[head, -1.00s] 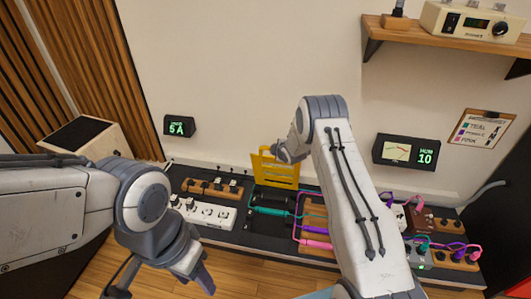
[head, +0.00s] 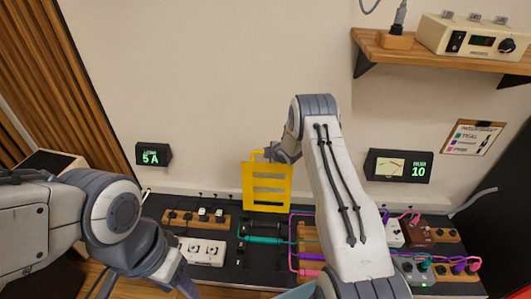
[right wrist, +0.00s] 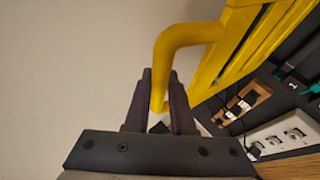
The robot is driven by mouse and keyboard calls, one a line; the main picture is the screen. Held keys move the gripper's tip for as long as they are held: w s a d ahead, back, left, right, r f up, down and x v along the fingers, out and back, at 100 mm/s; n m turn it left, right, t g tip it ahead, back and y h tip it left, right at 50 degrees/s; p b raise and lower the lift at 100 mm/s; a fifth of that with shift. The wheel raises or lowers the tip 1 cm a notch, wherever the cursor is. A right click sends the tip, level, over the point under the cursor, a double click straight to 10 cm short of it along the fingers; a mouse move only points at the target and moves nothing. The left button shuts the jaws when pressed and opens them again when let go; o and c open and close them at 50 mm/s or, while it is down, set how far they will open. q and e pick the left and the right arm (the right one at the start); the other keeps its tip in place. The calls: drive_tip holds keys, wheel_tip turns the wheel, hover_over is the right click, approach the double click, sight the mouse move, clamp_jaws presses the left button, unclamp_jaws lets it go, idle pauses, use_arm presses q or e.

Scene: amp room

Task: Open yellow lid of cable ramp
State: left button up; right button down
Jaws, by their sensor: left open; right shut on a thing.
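The yellow lid (head: 267,187), a slotted panel with a bent handle, stands raised, about upright, at the back of the dark cable ramp (head: 238,252). In the right wrist view the handle (right wrist: 187,36) comes down between the fingers of my right gripper (right wrist: 160,85). My right gripper is shut on this handle; in the head view it sits at the lid's top right corner. A teal cable (head: 262,240) crosses the open ramp. My left gripper (head: 143,291) is open and empty at the lower left, partly cut by the frame edge.
A white power strip (head: 201,251) and a wooden socket block (head: 196,219) lie left of the ramp. Pedals with coloured plugs (head: 412,268) lie to the right. A wall meter (head: 398,166) and a shelf (head: 440,60) are above. The wall behind the lid is bare.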

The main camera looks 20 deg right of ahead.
drive_tip(key=shift+d, duration=0.1)
drive_tip(key=c, duration=0.8)
unclamp_jaws()
drive_tip(key=shift+o, duration=0.2)
drive_tip(key=p+v, duration=0.2)
drive_tip(key=v, duration=0.8)
drive_tip(key=shift+s, duration=0.2)
drive_tip(key=shift+a+r, duration=0.15)
drive_tip(key=shift+a, duration=0.05)
